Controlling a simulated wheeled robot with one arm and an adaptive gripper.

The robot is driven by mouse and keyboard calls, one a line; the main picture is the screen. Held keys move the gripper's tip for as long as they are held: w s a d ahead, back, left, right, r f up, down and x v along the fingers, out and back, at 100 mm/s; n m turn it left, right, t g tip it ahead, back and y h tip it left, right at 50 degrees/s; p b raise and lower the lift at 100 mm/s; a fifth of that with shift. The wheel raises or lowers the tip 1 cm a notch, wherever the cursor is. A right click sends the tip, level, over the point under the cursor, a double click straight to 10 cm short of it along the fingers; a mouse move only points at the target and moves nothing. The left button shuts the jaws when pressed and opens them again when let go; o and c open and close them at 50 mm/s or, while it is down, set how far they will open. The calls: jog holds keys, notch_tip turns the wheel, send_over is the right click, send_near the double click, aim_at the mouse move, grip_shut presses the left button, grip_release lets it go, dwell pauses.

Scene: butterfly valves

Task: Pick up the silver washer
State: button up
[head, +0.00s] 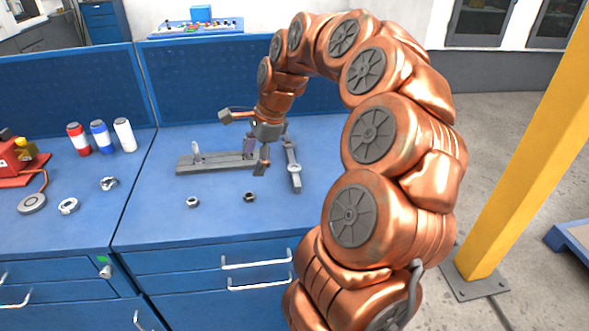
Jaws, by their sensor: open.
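A small silver ring (192,202), which looks like the silver washer, lies flat on the blue bench top (165,222), near its front. A small dark nut-like piece (249,197) lies to its right. My gripper (257,164) points down above the bench, behind and to the right of the silver ring and apart from it. It is open, and I see nothing held in it. The gripper partly hides the right end of a grey plate (205,165) with an upright pin.
A grey wrench-like tool (293,172) lies right of the gripper. On the left bench are a metal ring (68,206), a metal fitting (108,184), a grey disc (32,203) and red, blue and white bottles (100,137). A blue back panel (190,85) stands behind.

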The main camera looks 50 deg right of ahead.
aim_at(294, 169)
jog(key=s+d+f+m+t+h, duration=0.1)
jog(key=d+f+m, duration=0.1)
jog(key=d+m, duration=0.5)
jog(key=s+d+f+m, duration=0.1)
jog(key=d+f+m, duration=0.2)
jog(key=d, duration=0.8)
jog(key=shift+w+p+x, duration=0.2)
jog(key=shift+p+x, duration=0.5)
jog(key=shift+x, duration=1.15)
jog(key=shift+w+p+x, duration=0.2)
jog(key=shift+p+x, duration=0.5)
jog(key=shift+x, duration=1.15)
jog(key=shift+a+r, duration=0.15)
jog(key=shift+a, duration=0.05)
jog(key=shift+c, duration=0.3)
jog(key=c, duration=1.2)
jog(key=shift+r, duration=0.1)
